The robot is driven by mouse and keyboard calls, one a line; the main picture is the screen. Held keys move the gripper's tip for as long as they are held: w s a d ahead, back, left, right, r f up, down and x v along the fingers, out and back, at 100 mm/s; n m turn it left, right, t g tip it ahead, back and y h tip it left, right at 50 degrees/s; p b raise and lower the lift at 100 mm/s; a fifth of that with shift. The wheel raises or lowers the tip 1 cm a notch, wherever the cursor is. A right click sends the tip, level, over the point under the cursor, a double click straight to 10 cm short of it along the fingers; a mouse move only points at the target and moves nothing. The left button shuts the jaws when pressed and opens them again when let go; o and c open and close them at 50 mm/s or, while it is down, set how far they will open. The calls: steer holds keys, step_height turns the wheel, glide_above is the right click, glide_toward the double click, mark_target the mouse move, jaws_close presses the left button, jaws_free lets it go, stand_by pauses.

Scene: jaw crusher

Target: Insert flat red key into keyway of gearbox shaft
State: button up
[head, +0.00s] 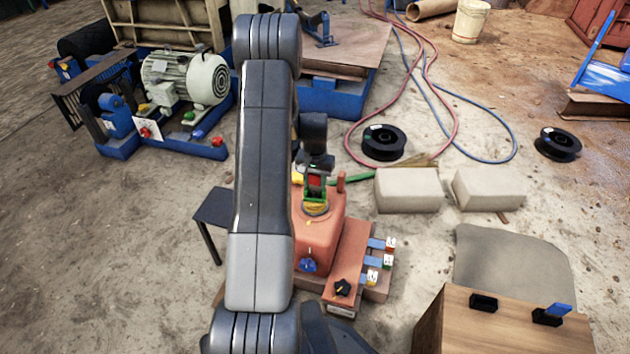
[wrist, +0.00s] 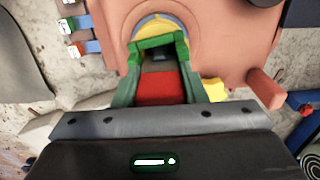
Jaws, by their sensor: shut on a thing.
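My gripper (head: 315,193) is over the top of the orange-red gearbox (head: 322,240). In the wrist view, the green fingers of my gripper (wrist: 157,68) are shut on the flat red key (wrist: 160,88). The key lies between the fingers, just short of a grey shaft end with a dark slot (wrist: 156,53). A yellow ring (head: 315,208) surrounds the shaft and also shows in the wrist view (wrist: 158,22). The gearbox fills the top of the wrist view (wrist: 222,42). I cannot tell whether the key touches the shaft or keyway.
Blue levers with white tags (head: 378,258) and a black knob (head: 342,287) sit on the gearbox's right side. An orange peg (wrist: 266,88) stands close to my gripper. Two pale blocks (head: 408,190) lie to the right. A wooden box (head: 500,325) stands at front right.

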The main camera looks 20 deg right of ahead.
steer(key=shift+f, duration=0.25)
steer(key=o, duration=1.2)
step_height(320, 180, up, 14)
steer(key=p, duration=0.3)
steer(key=shift+f+p, duration=0.1)
steer(key=shift+p, duration=0.25)
steer(key=shift+f, duration=0.1)
step_height(320, 180, down, 14)
steer(key=b, duration=0.4)
steer(key=shift+r, duration=0.45)
steer(key=shift+f, duration=0.15)
